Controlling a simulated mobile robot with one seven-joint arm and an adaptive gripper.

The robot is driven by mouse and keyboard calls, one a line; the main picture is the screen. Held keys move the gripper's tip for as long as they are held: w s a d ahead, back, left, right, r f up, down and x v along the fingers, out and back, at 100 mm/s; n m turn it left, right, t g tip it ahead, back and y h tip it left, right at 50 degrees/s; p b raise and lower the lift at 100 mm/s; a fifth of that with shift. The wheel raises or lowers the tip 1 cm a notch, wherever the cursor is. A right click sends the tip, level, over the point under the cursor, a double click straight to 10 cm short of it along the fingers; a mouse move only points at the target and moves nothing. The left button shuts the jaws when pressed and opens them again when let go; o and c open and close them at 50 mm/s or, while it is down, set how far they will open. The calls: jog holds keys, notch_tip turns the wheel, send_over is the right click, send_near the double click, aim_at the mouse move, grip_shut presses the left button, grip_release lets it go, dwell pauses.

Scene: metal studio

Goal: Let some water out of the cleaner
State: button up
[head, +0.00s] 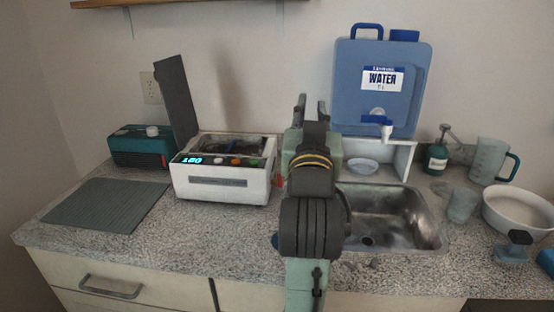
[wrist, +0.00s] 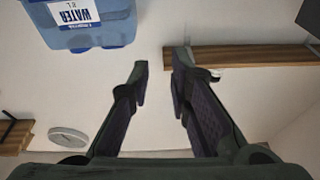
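The cleaner (head: 222,182) is a white box on the counter, left of centre in the head view. Its dark lid (head: 176,100) stands raised at the back left, and its basin (head: 232,146) is open. Its front has a lit blue display and several coloured buttons. A small red part (head: 279,182) shows at its right side, partly hidden by my arm; I cannot tell its exact shape. My gripper (head: 311,103) points up, right of the cleaner and apart from it. In the wrist view my gripper (wrist: 160,72) has a gap between its fingers and is empty.
A blue water container (head: 350,85) on a white stand is behind right; it also shows in the wrist view (wrist: 105,32). A steel sink (head: 405,215) lies right of my arm. A ribbed grey mat (head: 105,205) and teal box (head: 140,152) are left. Cups, a bowl and a bottle crowd the right.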

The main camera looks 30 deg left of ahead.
notch_tip(320, 180, down, 6)
jog(key=a+n+g, duration=0.1)
jog(key=a+g, duration=0.1)
jog(key=g, duration=0.1)
jog(key=n+g+h+p, duration=0.1)
jog(key=n+g, duration=0.1)
jog(key=g, duration=0.3)
send_near(280, 181)
jog(key=p+x, duration=0.2)
jog(key=x, duration=0.5)
jog(key=shift+w+a+f, duration=0.1)
jog(key=shift+c, duration=0.3)
grip_shut()
jog(key=shift+m+h, duration=0.3)
